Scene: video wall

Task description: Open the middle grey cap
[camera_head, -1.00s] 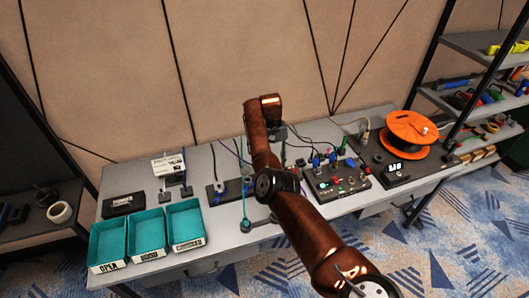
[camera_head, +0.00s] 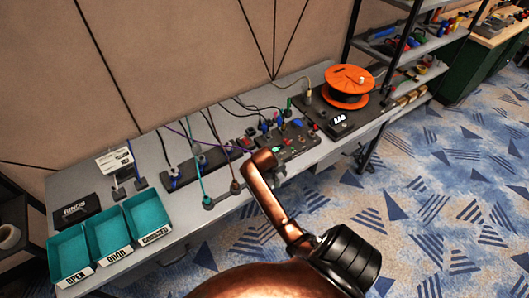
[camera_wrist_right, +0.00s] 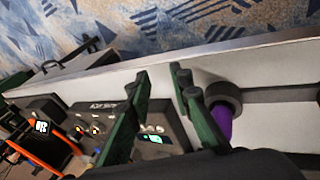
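In the head view, a grey bar (camera_head: 222,196) lies along the front of the bench, with round grey pieces on it. A teal cable rises from its left piece (camera_head: 208,202) and a brownish one from the piece further right (camera_head: 236,187). I cannot tell which is the middle cap. The right wrist view shows a dark grey ring-shaped piece (camera_wrist_right: 222,94) with a purple part in it, just right of my fingers. My right gripper (camera_wrist_right: 161,76) has its green fingers apart, with nothing seen between them. My copper right arm hides part of the bar's right end. My left gripper is out of view.
A black control box (camera_head: 300,140) with coloured knobs stands behind my right arm. An orange spool (camera_head: 348,84) is further right. Three teal trays (camera_head: 108,236) stand at the left, near a black box (camera_head: 76,212). Loose cables cross the back of the bench.

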